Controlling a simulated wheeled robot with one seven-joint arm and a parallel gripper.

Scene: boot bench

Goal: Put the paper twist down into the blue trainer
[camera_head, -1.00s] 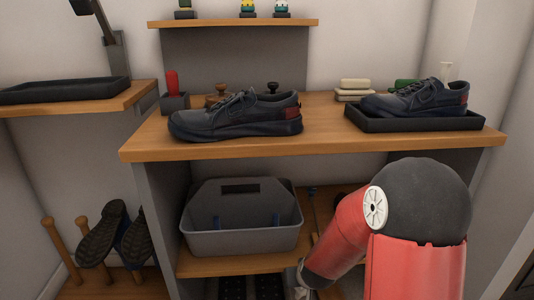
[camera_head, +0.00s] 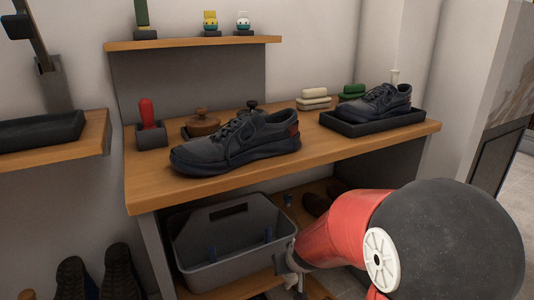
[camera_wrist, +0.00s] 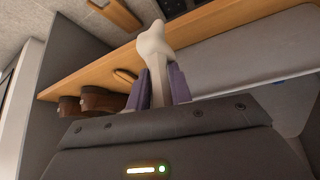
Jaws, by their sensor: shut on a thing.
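The white paper twist (camera_wrist: 153,45) stands up between the purple fingers of my gripper (camera_wrist: 160,82) in the wrist view. My gripper is shut on it. In the head view my gripper is low in front of the bench, below the top, and its fingers are hard to make out. A dark navy-grey trainer (camera_head: 235,145) stands on the bench top, toe to the left, with a red heel patch. A similar trainer (camera_head: 380,103) stands in a black tray (camera_head: 372,127) at the right. Both look dark; I cannot tell which is the blue one.
A grey caddy (camera_head: 215,275) stands on the shelf below the bench top (camera_head: 150,195). A red-handled item (camera_head: 147,115), a brown knobbed pot (camera_head: 201,122) and pale bars (camera_head: 314,97) stand behind the trainers. Dark shoes (camera_head: 118,270) hang at lower left.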

